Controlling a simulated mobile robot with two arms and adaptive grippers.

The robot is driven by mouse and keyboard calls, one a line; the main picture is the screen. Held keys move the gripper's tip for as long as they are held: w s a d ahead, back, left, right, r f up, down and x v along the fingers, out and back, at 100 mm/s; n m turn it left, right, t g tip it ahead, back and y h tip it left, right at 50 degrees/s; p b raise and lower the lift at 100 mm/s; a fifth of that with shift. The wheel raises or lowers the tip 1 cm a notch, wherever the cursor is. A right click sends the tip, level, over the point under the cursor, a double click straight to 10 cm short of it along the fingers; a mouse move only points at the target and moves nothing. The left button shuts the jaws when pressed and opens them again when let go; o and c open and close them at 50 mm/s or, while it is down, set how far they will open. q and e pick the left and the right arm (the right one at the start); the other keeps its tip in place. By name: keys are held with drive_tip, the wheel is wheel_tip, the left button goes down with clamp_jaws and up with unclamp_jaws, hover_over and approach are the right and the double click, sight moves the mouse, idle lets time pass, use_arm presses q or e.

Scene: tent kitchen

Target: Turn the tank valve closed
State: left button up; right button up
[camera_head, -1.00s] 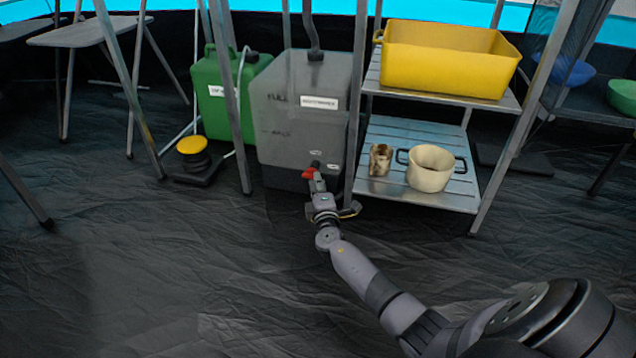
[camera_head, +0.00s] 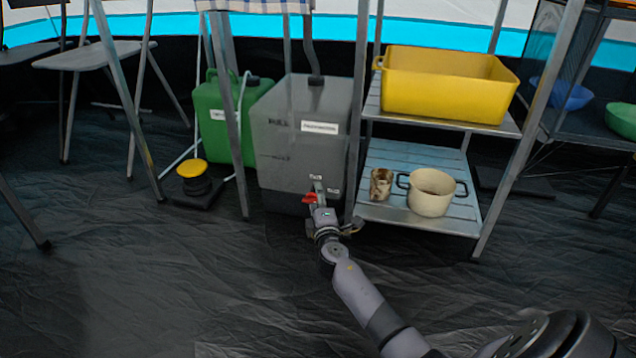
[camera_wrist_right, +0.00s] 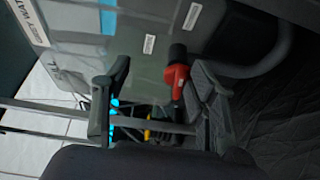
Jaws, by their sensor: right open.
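The grey water tank (camera_head: 300,145) stands on the floor beside the shelf, with a small red valve handle (camera_head: 309,198) low on its front. In the right wrist view the red valve handle (camera_wrist_right: 176,78) has a dark end and lies close to the inner side of the right-hand finger; whether they touch I cannot tell. My right gripper (camera_head: 319,194) is at the tank's lower front, beside the valve. Its fingers (camera_wrist_right: 158,85) are apart in the wrist view, with a wide gap on the left of the handle. My left gripper is out of view.
A metal shelf (camera_head: 372,212) stands close on the right, with a yellow tub (camera_head: 440,92), a cream pot (camera_head: 431,198) and a small mottled cup (camera_head: 380,185). A green canister (camera_head: 209,120) and a yellow-topped foot pump (camera_head: 192,170) are left. The front floor is clear.

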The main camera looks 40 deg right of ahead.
drive_tip(key=o, duration=0.4)
drive_tip(key=shift+t, duration=0.3)
drive_tip(key=r, duration=0.6)
drive_tip(key=shift+w+d+r, duration=0.15)
drive_tip(key=shift+w+r, duration=0.05)
drive_tip(key=shift+r, duration=0.55)
drive_tip(key=c, duration=0.4)
drive_tip(key=shift+c, duration=0.2)
drive_tip(key=shift+f, duration=0.15)
